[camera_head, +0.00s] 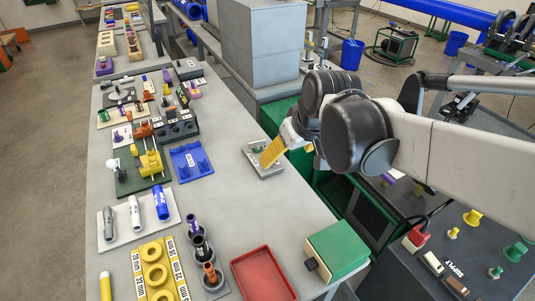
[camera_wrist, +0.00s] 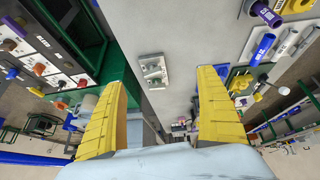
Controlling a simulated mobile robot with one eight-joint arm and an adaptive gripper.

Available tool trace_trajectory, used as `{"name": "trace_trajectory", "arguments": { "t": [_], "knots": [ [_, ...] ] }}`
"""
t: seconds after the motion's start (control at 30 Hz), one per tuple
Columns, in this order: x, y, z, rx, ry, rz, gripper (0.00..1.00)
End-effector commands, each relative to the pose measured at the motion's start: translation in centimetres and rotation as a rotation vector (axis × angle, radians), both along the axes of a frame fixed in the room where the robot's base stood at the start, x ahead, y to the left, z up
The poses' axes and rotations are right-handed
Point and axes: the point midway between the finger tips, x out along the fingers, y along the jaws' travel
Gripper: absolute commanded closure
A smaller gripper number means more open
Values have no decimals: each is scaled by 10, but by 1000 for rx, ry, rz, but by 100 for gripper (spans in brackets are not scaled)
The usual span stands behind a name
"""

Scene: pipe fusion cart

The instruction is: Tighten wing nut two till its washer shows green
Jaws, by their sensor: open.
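A small grey metal plate (camera_head: 256,167) lies near the right edge of the long grey bench and carries small raised fittings. It also shows in the wrist view (camera_wrist: 144,61), between and beyond my fingertips. The fittings look like wing nuts but are too small to tell which is number two. No washer colour can be read. My gripper (camera_head: 285,152) has yellow ribbed fingers. In the wrist view my gripper (camera_wrist: 163,80) is spread wide with nothing between the fingers. It hangs over the plate, and in the head view one finger hides part of it.
A blue tray (camera_head: 187,160) and a yellow fixture (camera_head: 151,163) stand left of the plate. Nearer are a red tray (camera_head: 262,274) and a green box (camera_head: 338,250). A dark supply panel (camera_head: 460,265) is at the right. Bare bench surrounds the plate's left and near sides.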

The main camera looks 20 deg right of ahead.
Motion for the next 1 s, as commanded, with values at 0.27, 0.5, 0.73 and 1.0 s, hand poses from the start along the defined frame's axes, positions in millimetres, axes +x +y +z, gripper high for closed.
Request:
{"name": "trace_trajectory", "arguments": {
  "t": [0.27,0.5,0.73,1.0],
  "knots": [
    [102,-11,-42,-7,73,162,15],
    [150,-18,-84,-5,106,263,15],
    [162,-18,-104,-4,110,285,15],
    [179,-9,-153,-4,110,284,15]
  ]
}}
